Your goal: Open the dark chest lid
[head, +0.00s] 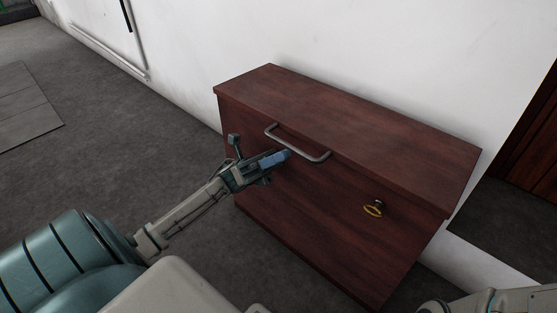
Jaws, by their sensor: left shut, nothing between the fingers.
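The dark chest (322,210) is reddish-brown wood and stands on the floor against the white wall. Its lid (340,114) is closed, lying flat on top. A grey metal bar handle (297,146) is fixed at the lid's front edge. My left gripper (286,156) is shut and empty. In the head view its fingertips show just below the handle, in front of the chest's front face. I cannot tell whether they touch the handle or the chest. My right gripper is not in view; only part of my right arm shows at the bottom right corner.
The wall (330,35) is close behind the chest. Grey floor (110,130) lies open to the left. A dark wooden door or panel (535,150) stands at the far right.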

